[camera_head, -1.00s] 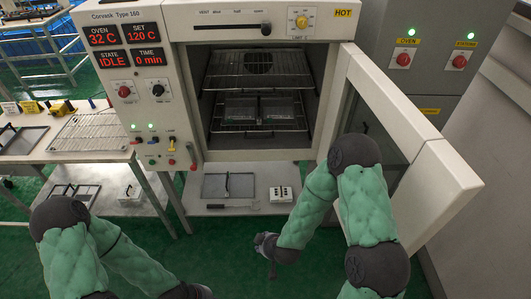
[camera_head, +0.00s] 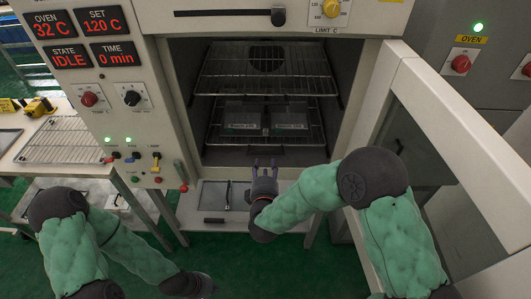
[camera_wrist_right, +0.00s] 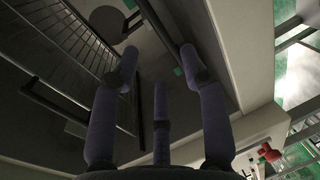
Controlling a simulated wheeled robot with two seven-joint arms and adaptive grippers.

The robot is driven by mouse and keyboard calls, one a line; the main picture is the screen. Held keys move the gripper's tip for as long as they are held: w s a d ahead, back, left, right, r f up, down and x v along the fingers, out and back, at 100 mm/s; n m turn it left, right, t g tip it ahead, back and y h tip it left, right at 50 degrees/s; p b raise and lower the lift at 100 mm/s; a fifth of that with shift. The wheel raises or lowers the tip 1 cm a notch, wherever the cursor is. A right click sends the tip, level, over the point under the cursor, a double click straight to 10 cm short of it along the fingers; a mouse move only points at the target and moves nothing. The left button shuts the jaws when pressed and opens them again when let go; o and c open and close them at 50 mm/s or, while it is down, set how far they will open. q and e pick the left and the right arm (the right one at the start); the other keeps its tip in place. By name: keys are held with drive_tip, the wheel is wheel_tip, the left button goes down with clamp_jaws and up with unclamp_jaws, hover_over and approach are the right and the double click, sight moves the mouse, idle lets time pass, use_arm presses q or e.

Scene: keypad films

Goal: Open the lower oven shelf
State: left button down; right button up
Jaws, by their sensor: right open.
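The oven (camera_head: 170,90) stands open, with an upper wire shelf (camera_head: 225,85) and a lower wire shelf (camera_head: 222,128) inside. The lower shelf carries two clear-sided trays (camera_head: 243,118). My right gripper (camera_head: 264,163) is open in front of the oven mouth, just below the lower shelf's front in the head view. In the right wrist view its spread fingers (camera_wrist_right: 158,55) point at the oven, with wire rack bars (camera_wrist_right: 72,45) to the left and dark bars close by. Contact with the shelf cannot be told. My left gripper (camera_head: 200,287) is low at the bottom, its fingers unclear.
The oven door (camera_head: 450,130) is swung open on the right, beside my right arm. A side table (camera_head: 60,170) with a wire rack (camera_head: 70,140) stands left. A low platform below the oven holds a dark-framed panel (camera_head: 215,195).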

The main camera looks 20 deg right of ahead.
sight(266, 153)
drive_tip(key=b+x, duration=0.2)
drive_tip(key=x, duration=0.6)
drive_tip(key=shift+f, duration=0.2)
drive_tip(key=shift+w+d+b, duration=0.1)
drive_tip(key=shift+w+b, duration=0.25)
clamp_jaws()
